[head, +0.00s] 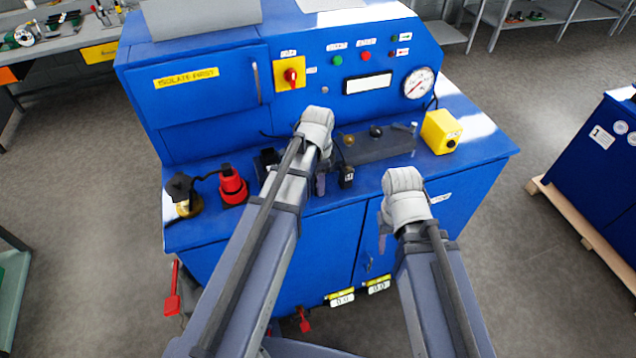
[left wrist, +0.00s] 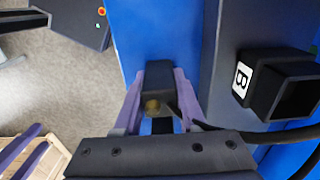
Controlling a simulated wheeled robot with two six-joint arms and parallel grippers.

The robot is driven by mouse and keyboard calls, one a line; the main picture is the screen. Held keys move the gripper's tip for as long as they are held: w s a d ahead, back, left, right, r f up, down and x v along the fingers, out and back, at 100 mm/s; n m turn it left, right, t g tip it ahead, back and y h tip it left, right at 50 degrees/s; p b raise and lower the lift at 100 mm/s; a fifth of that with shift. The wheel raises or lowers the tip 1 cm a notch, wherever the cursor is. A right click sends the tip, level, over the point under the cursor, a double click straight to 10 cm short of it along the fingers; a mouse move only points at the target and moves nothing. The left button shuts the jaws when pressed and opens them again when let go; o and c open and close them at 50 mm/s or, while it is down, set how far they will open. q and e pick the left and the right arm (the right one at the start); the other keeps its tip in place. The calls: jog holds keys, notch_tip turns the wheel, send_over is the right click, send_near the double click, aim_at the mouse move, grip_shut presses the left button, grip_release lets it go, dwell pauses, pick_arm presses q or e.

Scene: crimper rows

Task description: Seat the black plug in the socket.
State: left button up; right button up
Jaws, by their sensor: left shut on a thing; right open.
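In the left wrist view my left gripper (left wrist: 155,100) is shut on a black plug (left wrist: 158,72), with a finger on each side of it. A brass-coloured part shows at the near end of the plug. To the right, apart from it, is a black hollow housing (left wrist: 278,85) with a white label "B". In the head view my left gripper (head: 320,184) is at the counter's front, mostly behind its own arm; a small black block (head: 346,177) with a white mark is just right of it. My right gripper (head: 384,222) is open by the front edge, partly hidden.
The blue bench (head: 470,150) carries a grey block (head: 378,150) with knobs, a yellow box (head: 440,132), a red connector (head: 232,186) and a black-and-brass part (head: 183,192). A black cable (left wrist: 270,137) runs right from beside my left fingers.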

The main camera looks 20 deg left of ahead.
pick_arm(q)
grip_shut()
jog(key=shift+r, duration=0.1)
notch_tip(320, 180, up, 10)
jog(key=p, duration=1)
